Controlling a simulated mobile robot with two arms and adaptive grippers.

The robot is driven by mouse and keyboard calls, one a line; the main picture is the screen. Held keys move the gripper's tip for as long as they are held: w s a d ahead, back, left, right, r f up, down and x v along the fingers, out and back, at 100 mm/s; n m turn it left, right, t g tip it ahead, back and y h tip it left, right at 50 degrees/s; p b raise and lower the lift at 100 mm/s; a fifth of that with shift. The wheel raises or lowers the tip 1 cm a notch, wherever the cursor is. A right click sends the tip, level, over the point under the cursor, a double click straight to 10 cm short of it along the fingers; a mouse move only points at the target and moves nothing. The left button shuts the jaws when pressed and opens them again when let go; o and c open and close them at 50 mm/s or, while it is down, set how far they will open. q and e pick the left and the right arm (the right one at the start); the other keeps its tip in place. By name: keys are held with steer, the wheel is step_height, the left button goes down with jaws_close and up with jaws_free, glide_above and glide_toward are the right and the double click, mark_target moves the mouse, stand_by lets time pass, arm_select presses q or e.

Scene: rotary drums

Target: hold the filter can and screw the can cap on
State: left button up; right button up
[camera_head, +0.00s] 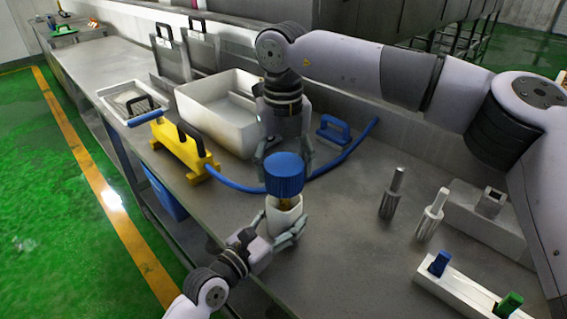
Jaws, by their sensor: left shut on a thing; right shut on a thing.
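The filter can (283,222) is a white cylinder standing upright on the grey bench. My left gripper (285,232) is shut around its lower body from the front. The blue ribbed can cap (285,174) is directly above the can's mouth. A small brownish part shows between the cap and the can, so the cap looks not flush with the rim. My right gripper (284,160) points down from above, shut on the cap; its fingertips are partly hidden behind the cap.
A white basin (222,110) stands behind. Metal cylinders (391,195) and a white holder with blue and green valves (463,290) stand right. The bench between is clear.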

mark_target(284, 217)
steer(key=shift+f, duration=0.3)
steer(key=shift+f, duration=0.9)
steer(key=shift+f, duration=0.55)
